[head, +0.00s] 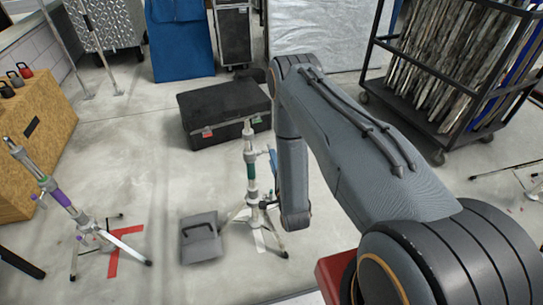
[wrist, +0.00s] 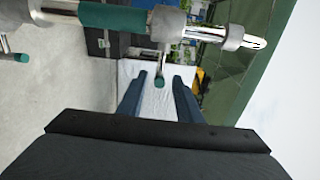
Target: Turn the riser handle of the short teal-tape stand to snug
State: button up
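The short stand with teal tape (head: 251,172) stands upright on the floor in the middle of the head view, left of my arm. In the wrist view its column lies sideways across the top, with the teal tape band (wrist: 112,18) and a metal collar (wrist: 168,23). A riser handle with a teal tip (wrist: 160,82) hangs from that collar. A second teal-tipped handle (wrist: 20,57) shows at the left edge. My gripper (wrist: 159,77) is open, its two blue fingers either side of the handle tip in the picture; I see no contact. In the head view my arm mostly hides the gripper.
A grey sandbag (head: 200,239) lies left of the stand's legs. A black case (head: 225,113) stands behind it. A purple-tape stand (head: 62,197) leans at the left near red floor tape. A rack cart (head: 455,75) stands at the back right.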

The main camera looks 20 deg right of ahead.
jog(key=s, duration=0.4)
dwell(0.5)
